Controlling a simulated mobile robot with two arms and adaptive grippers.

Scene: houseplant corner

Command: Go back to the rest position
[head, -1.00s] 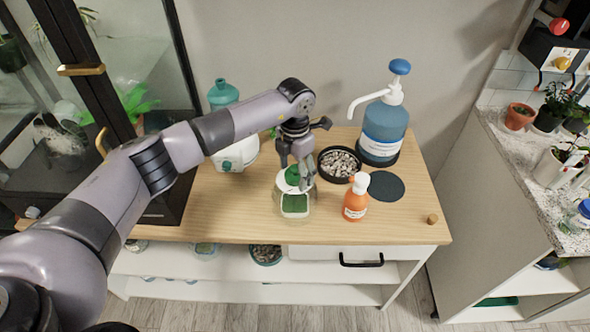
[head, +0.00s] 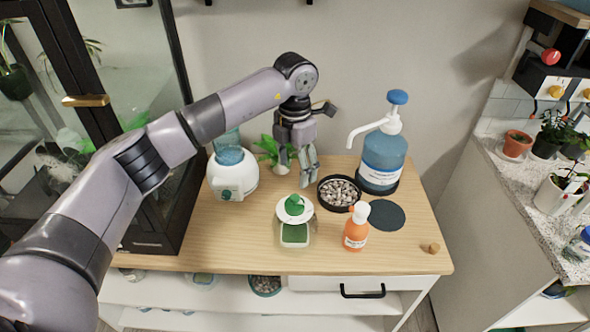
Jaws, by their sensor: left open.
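My left gripper (head: 296,171) is open and empty, pointing down above the wooden cabinet top (head: 228,250). It hangs behind a small kitchen-scale-like white item with a green piece on it (head: 295,207) and left of the dish of pebbles (head: 339,193). No part of it appears to touch the white item. My left arm reaches in from the left across the picture. My right gripper does not show.
A large blue pump bottle (head: 383,160), an orange bottle (head: 356,232) and a dark round mat (head: 386,215) stand right. A white device with a blue-green tank (head: 232,176) stands left, near a glass cabinet.

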